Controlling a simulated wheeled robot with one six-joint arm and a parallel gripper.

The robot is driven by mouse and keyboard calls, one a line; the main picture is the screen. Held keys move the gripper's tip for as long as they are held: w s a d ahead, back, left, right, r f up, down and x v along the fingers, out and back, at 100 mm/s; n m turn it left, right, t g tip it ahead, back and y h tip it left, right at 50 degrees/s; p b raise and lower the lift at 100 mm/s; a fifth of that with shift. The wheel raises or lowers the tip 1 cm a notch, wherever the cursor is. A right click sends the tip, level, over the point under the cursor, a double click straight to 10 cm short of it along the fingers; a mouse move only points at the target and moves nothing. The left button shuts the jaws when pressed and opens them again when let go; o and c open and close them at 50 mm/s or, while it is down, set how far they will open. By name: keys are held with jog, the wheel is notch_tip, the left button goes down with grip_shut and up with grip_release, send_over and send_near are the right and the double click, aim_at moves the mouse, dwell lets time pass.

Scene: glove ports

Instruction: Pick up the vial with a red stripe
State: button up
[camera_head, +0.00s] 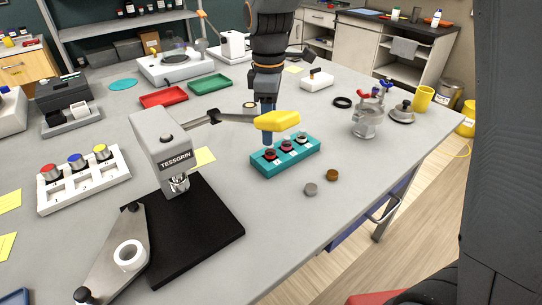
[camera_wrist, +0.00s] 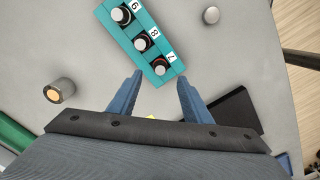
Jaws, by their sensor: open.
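A teal rack (camera_head: 262,168) stands on the grey table and holds a row of vials with pale tops. In the wrist view the rack (camera_wrist: 104,12) has numbered places; red shows around the vial at 7 (camera_wrist: 161,68) and, less clearly, around the vial at 8 (camera_wrist: 141,43). The vial at the far end (camera_wrist: 122,14) looks black and white. I cannot clearly make out a stripe on any vial. My gripper (camera_wrist: 160,77) is open and empty, its fingertips on either side of the rack's near end in this view. In the head view its blue fingers (camera_head: 268,104) are partly hidden by a yellow handle.
The yellow handle (camera_head: 277,120) of the TESSGRIN press (camera_head: 162,140) reaches close to my gripper and the rack. A grey cap (camera_head: 311,188) and a brown cap (camera_head: 332,175) lie in front. Clear table lies between rack and jar.

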aim_at(270, 154)
jog(key=shift+f+p, duration=0.85)
jog(key=shift+f, duration=1.85)
jog(key=c, duration=1.1)
jog(key=shift+r, duration=0.1)
jog(key=shift+c, duration=0.2)
